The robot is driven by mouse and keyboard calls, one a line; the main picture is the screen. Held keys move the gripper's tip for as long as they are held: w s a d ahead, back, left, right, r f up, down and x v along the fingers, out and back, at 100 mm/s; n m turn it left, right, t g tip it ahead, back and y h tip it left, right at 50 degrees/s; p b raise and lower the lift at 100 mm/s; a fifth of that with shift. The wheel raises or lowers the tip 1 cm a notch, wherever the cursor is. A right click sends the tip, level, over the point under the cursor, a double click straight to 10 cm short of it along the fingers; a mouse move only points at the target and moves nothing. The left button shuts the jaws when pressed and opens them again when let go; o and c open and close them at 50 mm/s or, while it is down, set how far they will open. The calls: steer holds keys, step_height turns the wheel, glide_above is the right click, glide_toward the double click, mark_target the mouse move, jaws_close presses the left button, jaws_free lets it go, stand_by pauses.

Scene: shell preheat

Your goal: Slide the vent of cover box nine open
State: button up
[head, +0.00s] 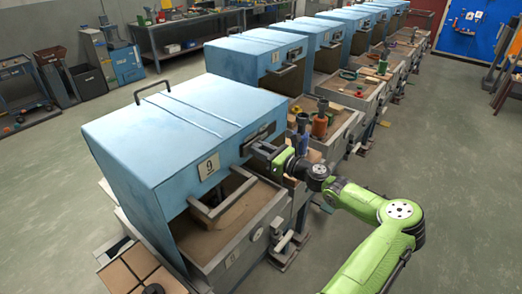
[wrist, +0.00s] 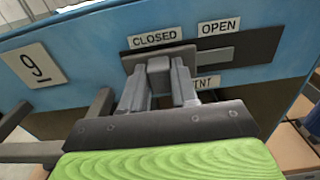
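Cover box nine (head: 150,125) is a light blue cover with a "9" plate (head: 208,167); the plate also shows in the wrist view (wrist: 33,66). Its vent (wrist: 225,55) is a dark horizontal strip with a CLOSED label at left and an OPEN label at right. The grey vent knob (wrist: 159,74) stands at the CLOSED end. My gripper (wrist: 159,82) has one finger on each side of the knob, with no clear gap, and looks shut on it. In the head view my gripper (head: 264,152) reaches the box front from the right and partly hides the vent.
A grey bar handle (head: 222,197) juts out below the vent, over a sand-filled tray (head: 215,240). More blue cover boxes (head: 255,55) stand in a row behind. Tools and small fittings (head: 319,122) lie on the neighbouring bench. Open floor (head: 455,160) lies at right.

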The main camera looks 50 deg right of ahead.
mark_target(263, 134)
jaws_close()
steer(key=d, duration=0.2)
steer(key=d+p, duration=0.1)
steer(key=d, duration=0.1)
steer(key=d+p, duration=0.1)
steer(key=d, duration=0.2)
steer(key=shift+w+d+r, duration=0.1)
steer(key=shift+w, duration=0.15)
steer(key=o, duration=0.6)
jaws_free()
steer(key=shift+d, duration=0.15)
steer(key=s+d, duration=0.1)
steer(key=s, duration=1.4)
steer(key=shift+s, duration=0.3)
